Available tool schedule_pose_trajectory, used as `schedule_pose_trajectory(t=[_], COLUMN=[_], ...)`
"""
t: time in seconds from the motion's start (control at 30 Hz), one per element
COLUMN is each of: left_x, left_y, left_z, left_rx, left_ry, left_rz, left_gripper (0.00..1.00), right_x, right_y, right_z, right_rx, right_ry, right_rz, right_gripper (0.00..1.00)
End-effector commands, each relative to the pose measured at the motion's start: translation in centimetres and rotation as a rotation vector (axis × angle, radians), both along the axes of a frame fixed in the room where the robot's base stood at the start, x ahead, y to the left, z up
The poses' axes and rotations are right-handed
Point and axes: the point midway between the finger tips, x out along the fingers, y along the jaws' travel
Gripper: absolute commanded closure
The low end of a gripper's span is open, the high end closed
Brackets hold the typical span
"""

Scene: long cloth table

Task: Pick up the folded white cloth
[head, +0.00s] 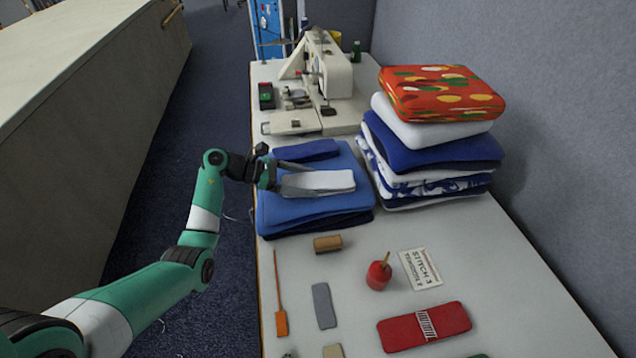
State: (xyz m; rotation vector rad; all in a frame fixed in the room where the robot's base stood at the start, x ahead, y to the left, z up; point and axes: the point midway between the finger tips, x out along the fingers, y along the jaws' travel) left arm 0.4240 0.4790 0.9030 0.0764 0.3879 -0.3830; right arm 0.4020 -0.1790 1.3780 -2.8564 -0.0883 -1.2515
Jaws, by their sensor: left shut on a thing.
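The folded white cloth (325,181) is a small flat rectangle over the blue folded fabric (325,206) on the table. My left gripper (286,179) reaches in from the left and is shut on the white cloth's left end. The fingers partly cover that end. I cannot tell whether the cloth still touches the blue fabric. My right gripper is not in view.
A dark blue folded cloth (307,150) lies just behind. A tall stack of folded fabrics, topped by a patterned orange piece (440,92), stands right. A sewing machine (328,62) is at the back. A red pincushion (378,275) and red pouch (425,326) lie in front.

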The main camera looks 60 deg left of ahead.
Motion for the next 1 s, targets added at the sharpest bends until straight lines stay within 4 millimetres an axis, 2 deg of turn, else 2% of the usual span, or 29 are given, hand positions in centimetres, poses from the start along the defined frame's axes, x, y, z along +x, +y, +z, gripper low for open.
schedule_pose_trajectory(t=[0.03, 0.1, 0.37, 0.47, 0.6, 0.67, 0.87, 1.0], left_x=[0.0, 0.0, 0.0, 0.0, 0.0, -0.8, -5.1, -9.0], left_y=[0.0, 0.0, 0.0, 0.0, 0.1, -0.3, -2.0, -3.6], left_z=[0.0, 0.0, 0.3, 1.1, 3.4, 4.7, 10.2, 11.4], left_rx=[0.000, 0.000, 0.000, 0.001, 0.004, 0.004, 0.006, 0.002], left_ry=[0.000, -0.001, -0.001, -0.002, -0.004, -0.004, -0.003, -0.001], left_rz=[0.000, 0.000, 0.000, -0.001, 0.000, 0.001, 0.004, 0.005], left_gripper=[0.67, 0.74, 0.74, 0.74, 0.74, 0.74, 0.74, 0.74], right_x=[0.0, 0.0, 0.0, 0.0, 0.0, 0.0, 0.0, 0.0], right_y=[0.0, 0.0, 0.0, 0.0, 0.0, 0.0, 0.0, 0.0], right_z=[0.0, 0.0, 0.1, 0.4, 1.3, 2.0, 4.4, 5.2], right_rx=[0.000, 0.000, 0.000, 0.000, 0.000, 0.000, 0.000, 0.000], right_ry=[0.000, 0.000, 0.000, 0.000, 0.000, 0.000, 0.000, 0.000], right_rz=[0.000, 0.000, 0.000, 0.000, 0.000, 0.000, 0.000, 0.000], right_gripper=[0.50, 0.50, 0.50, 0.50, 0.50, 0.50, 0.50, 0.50])
